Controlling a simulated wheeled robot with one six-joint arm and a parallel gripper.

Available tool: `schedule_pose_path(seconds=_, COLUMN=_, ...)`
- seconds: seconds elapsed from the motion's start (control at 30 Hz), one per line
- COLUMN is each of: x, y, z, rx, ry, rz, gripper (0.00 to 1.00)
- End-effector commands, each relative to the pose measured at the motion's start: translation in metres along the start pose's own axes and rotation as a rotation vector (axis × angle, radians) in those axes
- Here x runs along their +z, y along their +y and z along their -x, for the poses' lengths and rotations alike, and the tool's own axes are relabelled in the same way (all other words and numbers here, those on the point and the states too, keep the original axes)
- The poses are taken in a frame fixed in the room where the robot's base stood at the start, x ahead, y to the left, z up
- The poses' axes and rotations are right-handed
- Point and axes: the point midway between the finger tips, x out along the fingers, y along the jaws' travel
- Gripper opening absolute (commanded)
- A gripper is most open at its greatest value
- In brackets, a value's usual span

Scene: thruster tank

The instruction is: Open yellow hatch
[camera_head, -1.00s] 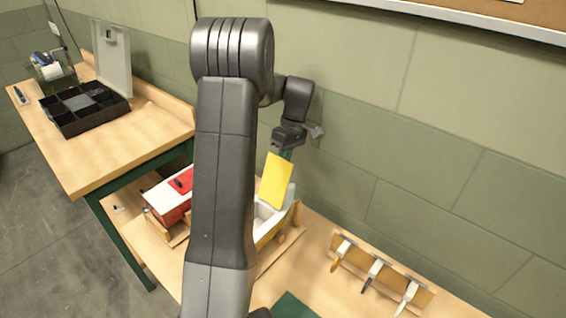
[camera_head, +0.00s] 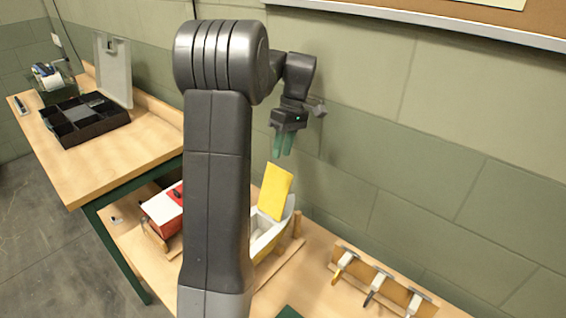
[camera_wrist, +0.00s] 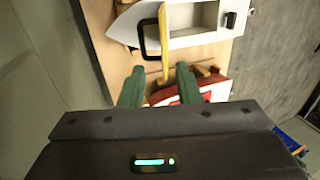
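The yellow hatch (camera_head: 274,190) stands raised, tilted up from the white and yellow boat-like body (camera_head: 268,232), whose light interior is uncovered. In the wrist view the hatch (camera_wrist: 164,42) shows nearly edge-on, beside an open grey compartment in the white body (camera_wrist: 190,36). My gripper (camera_head: 283,153) hangs above the hatch with its green fingers pointing down, apart from it. In the wrist view its two green fingers (camera_wrist: 160,86) are spread with nothing held between them. My own arm hides part of the body in the head view.
A red and white box-like model (camera_head: 163,209) sits left on the same bench. A rack with several white-handled tools (camera_head: 382,284) is at the right. A black compartment tray (camera_head: 84,118) lies on the left table. The wall is close behind.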

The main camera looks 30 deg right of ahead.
Motion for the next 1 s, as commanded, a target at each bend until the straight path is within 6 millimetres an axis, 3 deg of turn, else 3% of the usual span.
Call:
schedule_pose_path(seconds=0.37, x=0.0, y=-0.004, z=0.011, rx=0.0, ry=0.0, rz=0.0, gripper=0.3)
schedule_pose_path(seconds=0.53, x=0.001, y=-0.004, z=0.011, rx=0.007, ry=0.0, rz=-0.026, gripper=0.0)
schedule_pose_path(seconds=0.57, x=0.001, y=-0.004, z=0.011, rx=0.011, ry=0.0, rz=-0.041, gripper=0.0)
schedule_pose_path(seconds=0.77, x=0.006, y=0.001, z=0.012, rx=0.08, ry=0.008, rz=-0.279, gripper=0.0)
schedule_pose_path(seconds=1.0, x=0.017, y=0.011, z=0.014, rx=0.206, ry=0.066, rz=-0.704, gripper=0.0)
